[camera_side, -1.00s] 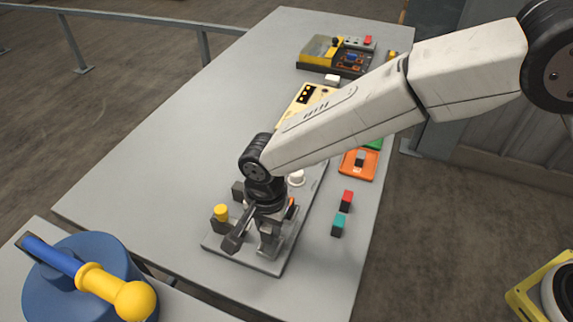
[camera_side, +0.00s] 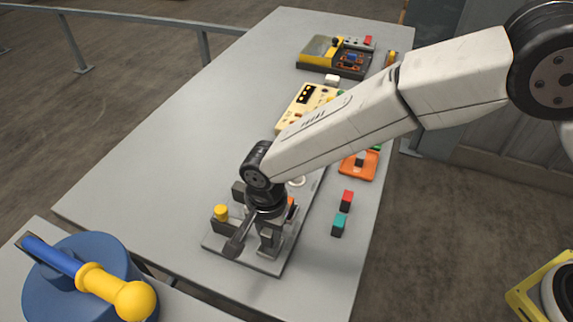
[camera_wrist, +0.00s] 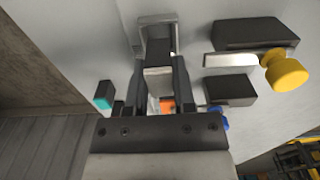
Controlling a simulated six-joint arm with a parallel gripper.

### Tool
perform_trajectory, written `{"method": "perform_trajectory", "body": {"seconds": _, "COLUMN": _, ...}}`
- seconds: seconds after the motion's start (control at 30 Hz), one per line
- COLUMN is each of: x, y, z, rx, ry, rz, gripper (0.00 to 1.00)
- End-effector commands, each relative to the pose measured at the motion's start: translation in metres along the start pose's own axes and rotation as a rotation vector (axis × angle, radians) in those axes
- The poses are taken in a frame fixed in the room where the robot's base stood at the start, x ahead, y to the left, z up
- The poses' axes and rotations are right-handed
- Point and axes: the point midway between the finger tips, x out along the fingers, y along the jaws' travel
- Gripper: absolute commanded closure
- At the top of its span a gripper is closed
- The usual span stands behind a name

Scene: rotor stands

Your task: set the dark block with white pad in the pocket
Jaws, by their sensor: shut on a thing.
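My gripper (camera_wrist: 158,72) is shut on a small block with a pale, whitish face (camera_wrist: 158,82), seen between its two dark fingers in the wrist view. In the side view my gripper (camera_side: 256,232) is low over the near end of the grey fixture plate (camera_side: 228,252). The held block is hidden there, and I cannot tell whether it touches the bracket or plate.
A yellow knob (camera_side: 221,212) stands close left of my gripper. Teal-topped (camera_side: 339,224) and red-topped (camera_side: 346,200) blocks stand to the right. An orange tray (camera_side: 350,174) and a cream panel (camera_side: 297,105) lie farther back. The table's left side is clear.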

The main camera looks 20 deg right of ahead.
Motion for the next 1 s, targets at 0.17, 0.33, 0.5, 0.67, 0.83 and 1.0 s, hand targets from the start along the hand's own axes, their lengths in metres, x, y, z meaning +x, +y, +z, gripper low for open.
{"method": "perform_trajectory", "body": {"seconds": 0.17, "x": 0.0, "y": -0.0001, "z": 0.0, "rx": 0.0, "ry": 0.0, "rz": 0.0, "gripper": 1.0}}
{"method": "perform_trajectory", "body": {"seconds": 0.33, "x": 0.0, "y": -0.0001, "z": 0.0, "rx": 0.0, "ry": 0.0, "rz": 0.0, "gripper": 1.0}}
{"method": "perform_trajectory", "body": {"seconds": 0.5, "x": 0.0008, "y": -0.0001, "z": 0.0, "rx": 0.0, "ry": 0.0, "rz": 0.0, "gripper": 1.0}}
{"method": "perform_trajectory", "body": {"seconds": 0.67, "x": 0.0027, "y": -0.0001, "z": 0.0, "rx": 0.0, "ry": 0.0, "rz": 0.0, "gripper": 1.0}}
{"method": "perform_trajectory", "body": {"seconds": 0.83, "x": 0.0052, "y": -0.0001, "z": 0.0, "rx": 0.0, "ry": 0.0, "rz": 0.0, "gripper": 1.0}}
{"method": "perform_trajectory", "body": {"seconds": 1.0, "x": 0.0077, "y": -0.0001, "z": 0.0, "rx": 0.0, "ry": 0.0, "rz": 0.0, "gripper": 1.0}}
